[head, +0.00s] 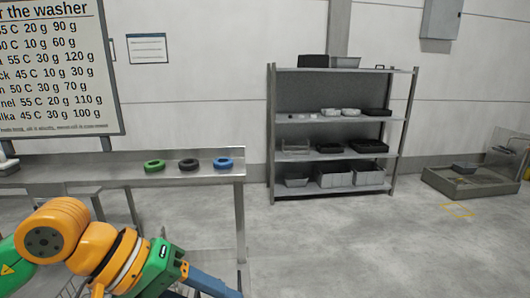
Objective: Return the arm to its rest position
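My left arm comes in at the lower left, with orange joints and a green end. My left gripper (172,270) is at the bottom edge, in front of and below the steel table. The fingertips are not clear, so the grip cannot be made out. My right gripper is out of view.
A steel table (215,172) holds a green ring (154,166), a black ring (189,164) and a blue ring (223,163). Wire mesh shows below, near my arm. A grey shelf rack (335,119) with trays stands behind. The floor at right is clear up to a low bin (470,186).

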